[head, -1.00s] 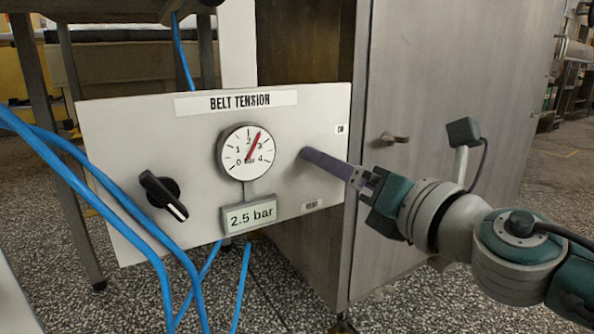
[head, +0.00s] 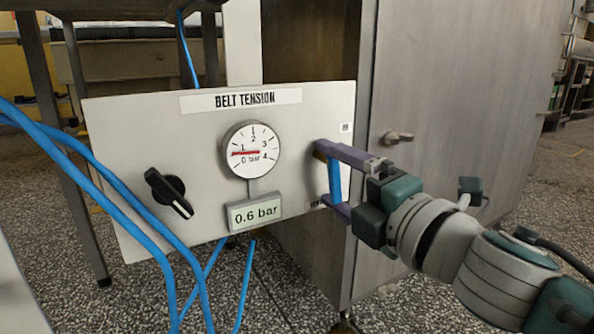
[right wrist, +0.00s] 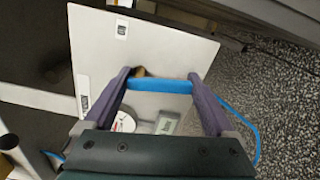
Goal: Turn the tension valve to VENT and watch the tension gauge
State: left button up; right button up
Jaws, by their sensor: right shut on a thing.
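The white BELT TENSION panel (head: 120,120) carries a round tension gauge (head: 253,150), its red needle pointing left, just below 1. The display (head: 255,213) under it reads 0.6 bar. The valve's blue handle (head: 335,178) stands near upright at the panel's right side. My right gripper (head: 333,176) is shut on this handle, one purple finger at each end. The right wrist view also shows the blue handle (right wrist: 160,87) spanning between the fingers. My left gripper is not in view.
A black knob (head: 168,193) sits at the panel's lower left. Blue hoses (head: 120,215) hang in front of the panel's left side. A steel cabinet door (head: 450,100) with a handle (head: 397,138) stands close behind my right gripper.

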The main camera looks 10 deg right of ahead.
jog(key=shift+a+m, duration=0.15)
jog(key=shift+m, duration=0.75)
jog(key=o, duration=1.1)
jog(key=shift+c, duration=0.2)
jog(key=shift+a, duration=0.1)
jog(key=shift+s+p, duration=0.1)
jog(key=shift+p, duration=0.2)
jog(key=shift+s, duration=0.15)
jog(key=p+v, duration=0.3)
jog(key=v, duration=0.6)
jog(key=shift+s, duration=0.25)
